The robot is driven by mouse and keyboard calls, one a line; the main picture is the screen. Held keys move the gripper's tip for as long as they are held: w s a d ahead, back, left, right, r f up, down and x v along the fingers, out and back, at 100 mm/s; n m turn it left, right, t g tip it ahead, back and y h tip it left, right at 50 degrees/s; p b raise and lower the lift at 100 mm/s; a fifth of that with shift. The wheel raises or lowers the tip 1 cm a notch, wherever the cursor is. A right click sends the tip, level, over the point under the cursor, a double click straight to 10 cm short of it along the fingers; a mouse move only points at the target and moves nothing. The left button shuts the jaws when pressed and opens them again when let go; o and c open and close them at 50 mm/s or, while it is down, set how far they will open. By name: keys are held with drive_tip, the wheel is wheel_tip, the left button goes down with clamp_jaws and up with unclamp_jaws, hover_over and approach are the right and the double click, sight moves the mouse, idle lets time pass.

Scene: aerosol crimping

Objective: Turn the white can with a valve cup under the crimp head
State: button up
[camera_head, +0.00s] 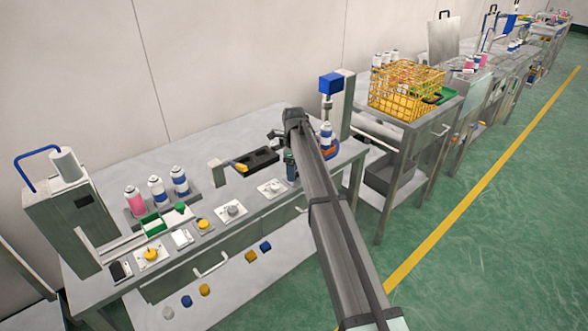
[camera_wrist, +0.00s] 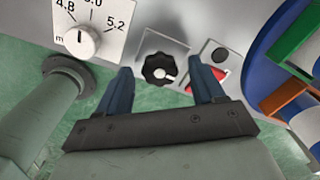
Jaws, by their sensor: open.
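A white can with a blue band (camera_head: 326,133) stands upright beneath the blue crimp head (camera_head: 330,83) at the right end of the bench. Its valve cup is too small to make out. A blue and white rounded part (camera_wrist: 265,62) with green and orange pieces is at the right edge of the wrist view; I cannot tell whether it includes the can. My gripper (camera_wrist: 160,72) is open and empty, its two blue fingers apart over the bench's front panel. A black knob (camera_wrist: 159,69) shows between the fingertips, apparently beyond them. In the head view my arm partly hides the station.
A dial plate (camera_wrist: 88,22) and a panel with a red switch (camera_wrist: 201,78) flank the knob. Several items sit on the bench, including a pink can (camera_head: 135,201) and a black tray (camera_head: 255,161). A yellow wire basket (camera_head: 405,92) stands on a cart to the right.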

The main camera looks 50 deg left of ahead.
drive_tip(key=shift+c, duration=0.2)
drive_tip(key=c, duration=1)
